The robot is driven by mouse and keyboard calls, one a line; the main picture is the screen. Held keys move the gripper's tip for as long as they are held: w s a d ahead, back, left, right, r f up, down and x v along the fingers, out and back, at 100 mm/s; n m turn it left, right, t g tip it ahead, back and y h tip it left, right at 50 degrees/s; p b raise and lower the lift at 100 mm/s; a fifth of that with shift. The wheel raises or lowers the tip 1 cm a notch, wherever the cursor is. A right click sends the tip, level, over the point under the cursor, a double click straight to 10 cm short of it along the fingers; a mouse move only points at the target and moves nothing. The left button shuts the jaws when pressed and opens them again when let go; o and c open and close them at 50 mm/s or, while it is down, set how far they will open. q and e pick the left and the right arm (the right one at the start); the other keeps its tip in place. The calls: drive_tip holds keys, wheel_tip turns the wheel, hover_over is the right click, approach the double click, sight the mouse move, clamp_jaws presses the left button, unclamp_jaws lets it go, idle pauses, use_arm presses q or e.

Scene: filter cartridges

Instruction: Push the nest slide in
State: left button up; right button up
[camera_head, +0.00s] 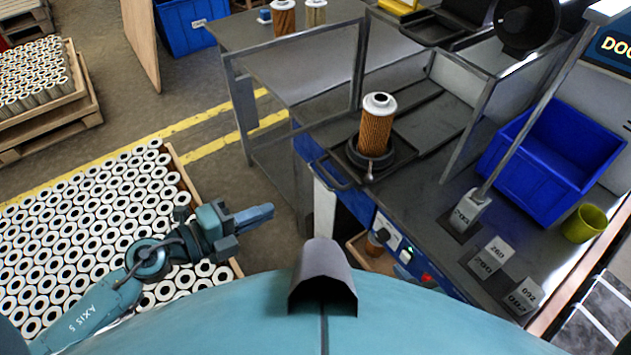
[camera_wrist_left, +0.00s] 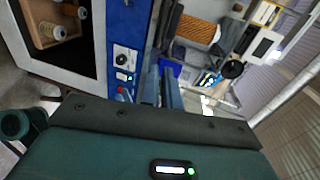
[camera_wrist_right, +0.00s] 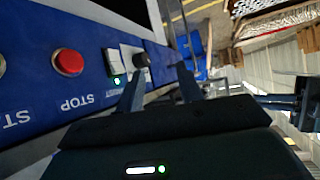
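The nest slide (camera_head: 405,148) is a dark plate on the bench with a loop handle (camera_head: 330,178) at the bench's front edge. A filter cartridge (camera_head: 377,125) with orange mesh and a white cap stands upright in its round black nest. Orange mesh (camera_wrist_left: 198,30) also shows in the left wrist view.
The blue panel (camera_wrist_right: 70,95) carries a red stop button (camera_wrist_right: 68,62) and a dark knob. A blue bin (camera_head: 555,155), a yellow-green cup (camera_head: 585,223) and grey blocks (camera_head: 490,258) occupy the bench's right side. A pallet of white-capped cartridges (camera_head: 80,220) lies left. Grey posts frame the bench.

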use_arm(q)
drive_tip(key=shift+w+d+f, duration=0.1)
drive_tip(key=shift+d, duration=0.05)
clamp_jaws()
approach(335, 186)
drive_tip(key=x, duration=0.5)
drive_tip(key=shift+w+d+p, duration=0.1)
drive_tip(key=shift+p, duration=0.3)
drive_tip(key=shift+w+d+f, duration=0.2)
drive_tip(key=shift+w+d, duration=0.15)
drive_tip(key=shift+d, duration=0.15)
drive_tip(key=shift+w+d, duration=0.1)
use_arm(e)
drive_tip(key=shift+s+d, duration=0.2)
drive_tip(key=shift+d, duration=0.05)
